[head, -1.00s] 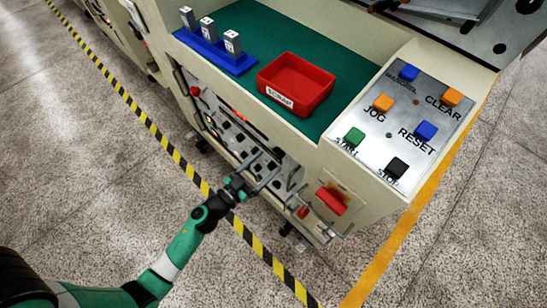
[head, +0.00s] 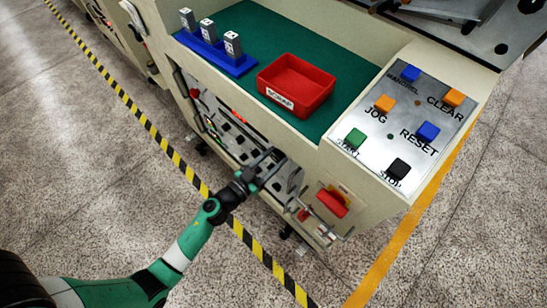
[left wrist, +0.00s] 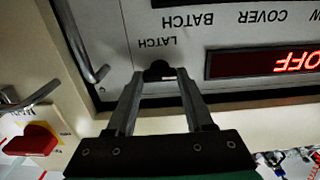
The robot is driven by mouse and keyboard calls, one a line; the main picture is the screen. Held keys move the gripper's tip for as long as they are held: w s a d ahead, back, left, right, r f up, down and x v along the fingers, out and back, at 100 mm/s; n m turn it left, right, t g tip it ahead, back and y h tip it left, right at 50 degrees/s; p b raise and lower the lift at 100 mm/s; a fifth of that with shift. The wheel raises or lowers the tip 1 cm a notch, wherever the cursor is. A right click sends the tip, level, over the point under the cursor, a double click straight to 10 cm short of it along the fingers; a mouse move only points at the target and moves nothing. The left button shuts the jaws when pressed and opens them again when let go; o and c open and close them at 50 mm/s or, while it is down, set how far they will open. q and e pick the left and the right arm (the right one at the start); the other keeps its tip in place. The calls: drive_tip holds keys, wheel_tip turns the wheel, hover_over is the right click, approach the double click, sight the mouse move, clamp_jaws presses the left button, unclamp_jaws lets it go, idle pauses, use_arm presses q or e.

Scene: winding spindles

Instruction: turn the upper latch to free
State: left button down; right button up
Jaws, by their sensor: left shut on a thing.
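My left gripper (head: 272,165) is at the upper right part of the machine's front panel. In the left wrist view its two fingers (left wrist: 159,82) are closed around a small black latch knob (left wrist: 160,69), beside the upside-down word LATCH. The knob's turned position is hard to tell, as the fingertips cover its sides. In the head view the knob is hidden by the gripper. My right gripper is in neither view.
A red OFF display (left wrist: 265,62) and a metal handle (left wrist: 84,50) flank the knob. A red rotary switch (head: 331,203) is to the right on the cabinet. Above are a red scrap bin (head: 296,85) and a button panel (head: 405,125). Floor in front is clear.

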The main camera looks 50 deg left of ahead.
use_arm(q)
drive_tip(key=shift+m, duration=0.4)
drive_tip(key=m+p, duration=0.1)
drive_tip(key=m, duration=0.2)
drive_tip(key=shift+m, duration=0.3)
drive_tip(key=m, duration=1.3)
drive_tip(key=shift+m, duration=0.4)
drive_tip(key=shift+c, duration=1.4)
unclamp_jaws()
